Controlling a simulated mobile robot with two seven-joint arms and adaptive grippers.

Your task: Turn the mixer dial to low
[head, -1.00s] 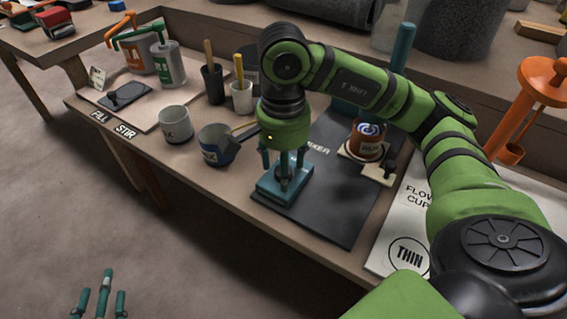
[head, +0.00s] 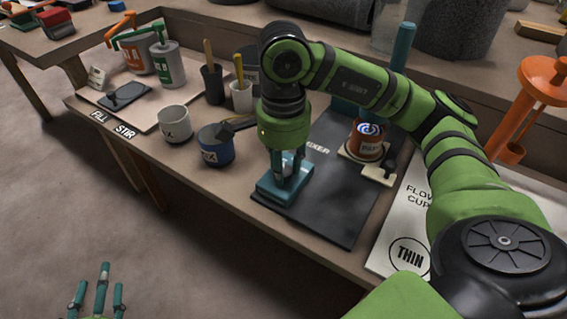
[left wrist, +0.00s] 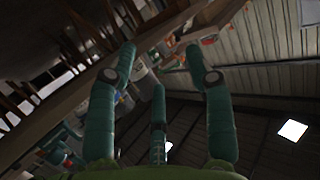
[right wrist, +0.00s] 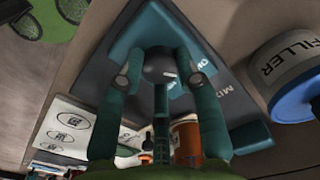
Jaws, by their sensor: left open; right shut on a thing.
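The mixer dial (right wrist: 158,66) is a dark round knob with a white pointer mark, on a teal mixer box (head: 268,192). The box sits on the front part of a dark mat marked MIXER (head: 335,225). My right gripper (head: 288,178) points down over the box and is shut on the dial; its fingers stand around the knob in the right wrist view (right wrist: 160,82). White lettering beside the dial is partly hidden by a finger. The knob is mostly hidden in the head view. My left gripper (head: 98,290) is open and empty, low over the floor, away from the bench.
A blue cup (head: 216,150) and a pale cup (head: 174,124) stand left of the box. An orange can (head: 368,140) is at the mat's right. A filler tub (right wrist: 290,75) shows in the right wrist view. A flow cup sheet (head: 405,225) lies right of the mat.

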